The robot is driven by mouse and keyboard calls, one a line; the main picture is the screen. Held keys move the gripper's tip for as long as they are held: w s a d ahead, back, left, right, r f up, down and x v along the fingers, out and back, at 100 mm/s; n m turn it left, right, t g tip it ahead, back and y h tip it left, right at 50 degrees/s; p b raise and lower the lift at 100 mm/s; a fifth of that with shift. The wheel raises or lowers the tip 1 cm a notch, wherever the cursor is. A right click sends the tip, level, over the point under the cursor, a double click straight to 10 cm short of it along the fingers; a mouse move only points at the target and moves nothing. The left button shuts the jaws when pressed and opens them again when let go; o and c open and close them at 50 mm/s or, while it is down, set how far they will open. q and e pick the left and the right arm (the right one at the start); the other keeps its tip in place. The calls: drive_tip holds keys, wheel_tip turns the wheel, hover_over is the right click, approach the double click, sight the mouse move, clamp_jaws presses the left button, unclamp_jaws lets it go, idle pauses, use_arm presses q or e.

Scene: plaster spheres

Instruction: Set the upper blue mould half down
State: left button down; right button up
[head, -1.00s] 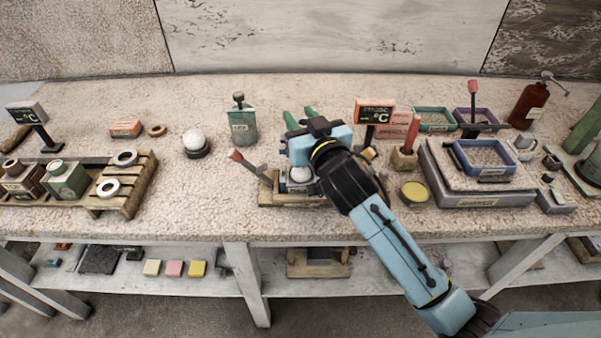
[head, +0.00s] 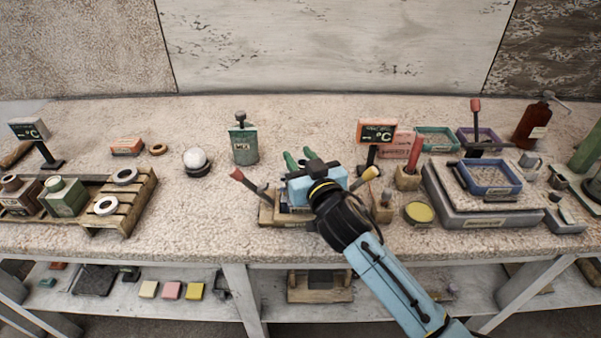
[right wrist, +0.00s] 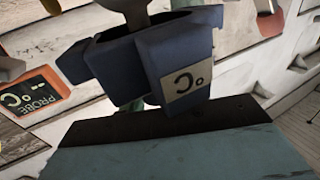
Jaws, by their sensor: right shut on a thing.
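My right gripper (head: 308,184) is low over the wooden mould stand (head: 268,216) at the middle of the bench. It is shut on the upper blue mould half (right wrist: 185,58), a dark blue block with a pale label that fills the upper middle of the right wrist view. In the head view my gripper and arm hide most of this half and the lower half beneath it. I cannot tell whether the halves touch. Two green prongs (head: 290,160) show just behind the gripper. My left gripper is not in view.
A red-handled lever (head: 245,183) stands left of the stand, a yellow-knobbed one (head: 366,177) right of it. A yellow dish (head: 419,212) is to the right.

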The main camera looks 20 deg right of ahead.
drive_tip(key=shift+f, duration=1.3)
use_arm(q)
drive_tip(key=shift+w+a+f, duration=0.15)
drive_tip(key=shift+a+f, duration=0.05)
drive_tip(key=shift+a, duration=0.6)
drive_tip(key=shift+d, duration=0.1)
use_arm(e)
drive_tip(key=shift+f, duration=0.2)
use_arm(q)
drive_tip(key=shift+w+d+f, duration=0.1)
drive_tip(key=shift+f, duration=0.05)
use_arm(e)
drive_tip(key=o, duration=1.2)
drive_tip(key=shift+c, duration=0.2)
use_arm(q)
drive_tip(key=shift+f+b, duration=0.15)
drive_tip(key=shift+b, duration=0.2)
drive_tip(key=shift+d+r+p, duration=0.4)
drive_tip(key=shift+p, duration=0.05)
use_arm(e)
drive_tip(key=s+d, duration=0.1)
drive_tip(key=s, duration=1.2)
drive_tip(key=shift+s+d, duration=0.15)
drive_tip(key=shift+d, duration=0.2)
